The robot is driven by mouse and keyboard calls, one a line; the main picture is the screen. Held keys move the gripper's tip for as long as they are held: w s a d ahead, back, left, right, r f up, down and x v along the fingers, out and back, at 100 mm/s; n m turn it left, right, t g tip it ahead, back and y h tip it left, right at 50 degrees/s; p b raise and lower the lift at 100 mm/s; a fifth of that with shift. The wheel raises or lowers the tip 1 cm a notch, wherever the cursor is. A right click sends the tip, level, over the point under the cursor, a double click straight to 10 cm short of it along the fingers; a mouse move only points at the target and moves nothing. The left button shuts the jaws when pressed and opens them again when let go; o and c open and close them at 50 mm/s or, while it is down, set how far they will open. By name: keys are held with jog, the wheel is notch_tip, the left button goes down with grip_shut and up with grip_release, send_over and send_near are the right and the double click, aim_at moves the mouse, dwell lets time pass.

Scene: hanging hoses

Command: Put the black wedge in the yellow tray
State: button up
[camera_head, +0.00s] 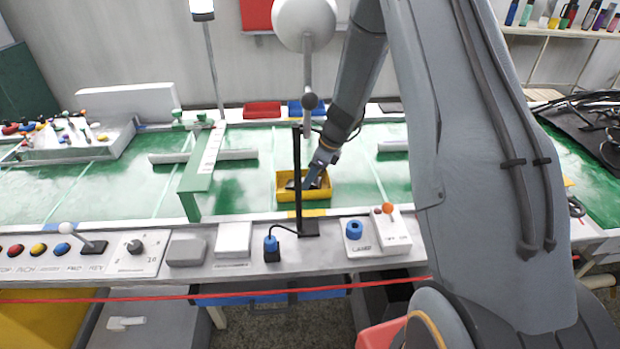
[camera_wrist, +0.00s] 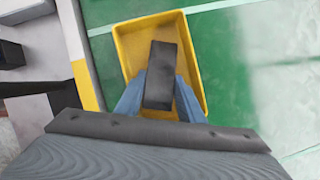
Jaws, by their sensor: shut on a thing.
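The black wedge (camera_wrist: 161,75) is between the two blue fingers of my gripper (camera_wrist: 158,95) in the wrist view. My gripper is shut on it. Behind the wedge in that view is the yellow tray (camera_wrist: 198,88), with the wedge within its outline. In the head view my gripper (camera_head: 312,178) reaches down into the yellow tray (camera_head: 318,195), which sits on the green surface. A dark shape shows at the fingertips there, too small to make out well. I cannot tell whether the wedge touches the tray floor.
A black post (camera_head: 297,175) stands just in front of the tray. A green stand (camera_head: 195,180) is to its left. A red tray (camera_head: 262,110) and a blue tray (camera_head: 305,108) sit at the back. A control panel (camera_head: 235,245) runs along the front edge.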

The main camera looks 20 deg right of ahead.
jog(key=shift+f, duration=0.15)
jog(key=o, duration=0.8)
jog(key=b+v, duration=0.1)
jog(key=v, duration=1.1)
jog(key=shift+d+b, duration=0.1)
jog(key=shift+b, duration=0.25)
